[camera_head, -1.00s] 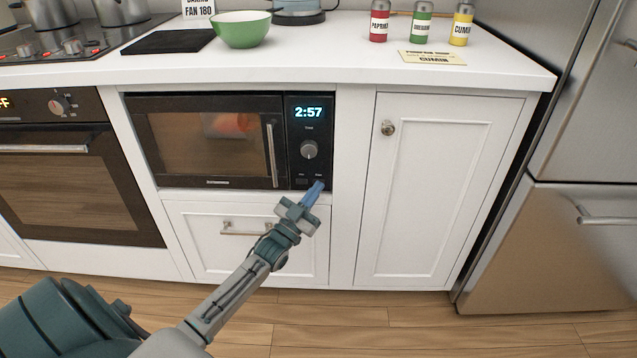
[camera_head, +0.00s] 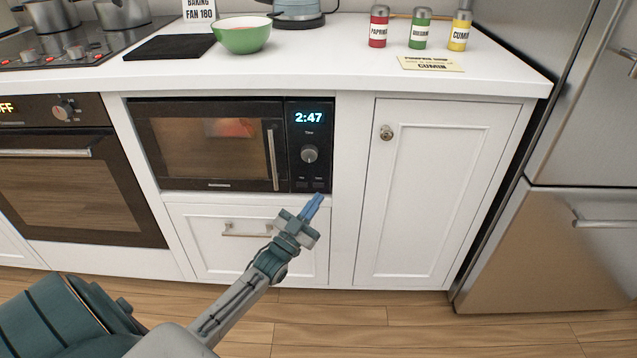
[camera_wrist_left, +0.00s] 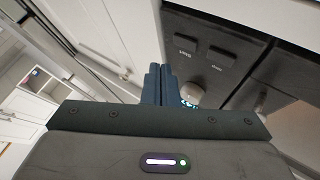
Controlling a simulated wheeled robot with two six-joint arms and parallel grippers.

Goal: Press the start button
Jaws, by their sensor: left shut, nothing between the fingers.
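The black microwave (camera_head: 210,145) sits built in under the counter with its door shut. Its display (camera_head: 309,118) glows and reads 2:47. The start button (camera_head: 319,184) is the right one of two dark buttons below the round knob (camera_head: 309,154); it also shows in the left wrist view (camera_wrist_left: 187,44). My left gripper (camera_head: 318,197) is shut and empty, its blue fingertips just below the start button in the head view. In the left wrist view the fingertips (camera_wrist_left: 160,68) look apart from the button panel. My right gripper is not in view.
A green bowl (camera_head: 243,36) and several spice jars stand on the white counter (camera_head: 330,62) above. A white cabinet door (camera_head: 440,190) is right of the microwave, a drawer (camera_head: 215,250) below it, and the oven (camera_head: 70,180) to the left. The steel fridge (camera_head: 560,240) is far right.

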